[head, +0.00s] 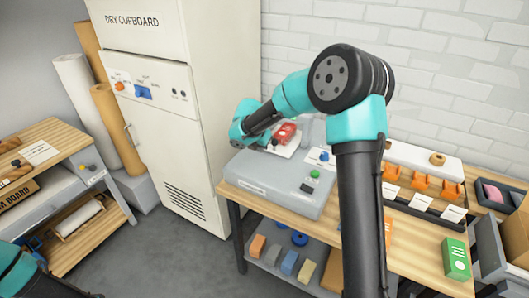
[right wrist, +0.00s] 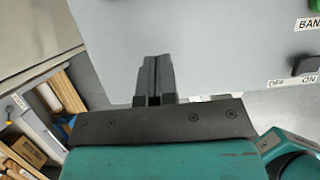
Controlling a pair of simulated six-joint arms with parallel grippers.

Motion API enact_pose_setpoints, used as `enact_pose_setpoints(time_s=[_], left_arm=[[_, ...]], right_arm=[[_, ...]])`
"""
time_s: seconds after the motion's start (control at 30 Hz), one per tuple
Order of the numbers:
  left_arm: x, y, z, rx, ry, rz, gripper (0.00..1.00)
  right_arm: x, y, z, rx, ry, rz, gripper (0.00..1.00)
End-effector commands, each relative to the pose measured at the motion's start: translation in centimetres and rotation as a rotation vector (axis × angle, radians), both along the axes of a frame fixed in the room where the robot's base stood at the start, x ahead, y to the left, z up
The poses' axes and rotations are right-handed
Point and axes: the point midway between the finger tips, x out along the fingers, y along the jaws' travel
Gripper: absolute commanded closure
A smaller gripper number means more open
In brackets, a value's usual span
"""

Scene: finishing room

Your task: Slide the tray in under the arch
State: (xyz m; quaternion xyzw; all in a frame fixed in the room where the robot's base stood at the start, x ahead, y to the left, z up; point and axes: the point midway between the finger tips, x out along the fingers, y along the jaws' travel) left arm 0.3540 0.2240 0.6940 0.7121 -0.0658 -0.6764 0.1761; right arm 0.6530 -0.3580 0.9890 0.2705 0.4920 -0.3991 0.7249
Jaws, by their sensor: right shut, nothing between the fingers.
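A small white tray (head: 283,148) with a red item (head: 286,132) on it is in the head view, on top of the grey bench machine (head: 262,181). A pale grey upright part (head: 313,128) behind it may be the arch; my right arm hides much of it. My right gripper (head: 271,143) is low over the machine's back left, close to the tray; I cannot tell whether it touches. In the right wrist view its two dark fingers (right wrist: 155,76) are together and empty, over the machine's grey top (right wrist: 215,45). My left gripper is not in view.
A tall cream cupboard (head: 160,130) stands left of the bench. Orange holders (head: 422,185) and a green box (head: 456,257) are on the right.

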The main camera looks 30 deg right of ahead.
Motion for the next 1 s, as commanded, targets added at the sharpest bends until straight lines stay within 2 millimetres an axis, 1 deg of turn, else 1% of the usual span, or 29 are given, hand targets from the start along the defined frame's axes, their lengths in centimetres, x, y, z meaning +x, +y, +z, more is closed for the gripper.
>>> enact_pose_setpoints(time_s=[0.03, 0.13, 0.2, 0.33, 0.83, 0.93, 1.0], left_arm=[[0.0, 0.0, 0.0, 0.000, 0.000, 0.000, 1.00], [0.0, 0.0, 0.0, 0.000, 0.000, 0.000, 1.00], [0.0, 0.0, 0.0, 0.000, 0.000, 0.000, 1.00], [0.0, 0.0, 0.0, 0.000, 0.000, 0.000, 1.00], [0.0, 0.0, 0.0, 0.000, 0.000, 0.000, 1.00], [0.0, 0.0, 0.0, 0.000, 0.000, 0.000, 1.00], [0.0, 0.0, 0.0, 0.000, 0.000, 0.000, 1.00]], right_arm=[[-0.1, 0.3, 1.0, -0.001, -0.002, 0.002, 1.00], [-0.4, 0.8, 2.3, -0.001, -0.003, 0.001, 1.00], [-0.6, 1.0, 3.0, -0.001, 0.000, 0.001, 1.00], [-0.8, 1.3, 3.6, 0.000, 0.001, 0.002, 1.00], [-0.8, 1.3, 3.7, 0.000, 0.001, 0.000, 1.00], [-1.0, 1.4, 3.2, 0.014, 0.002, -0.027, 1.00], [-1.2, 1.6, 2.4, 0.037, 0.004, -0.076, 1.00]])
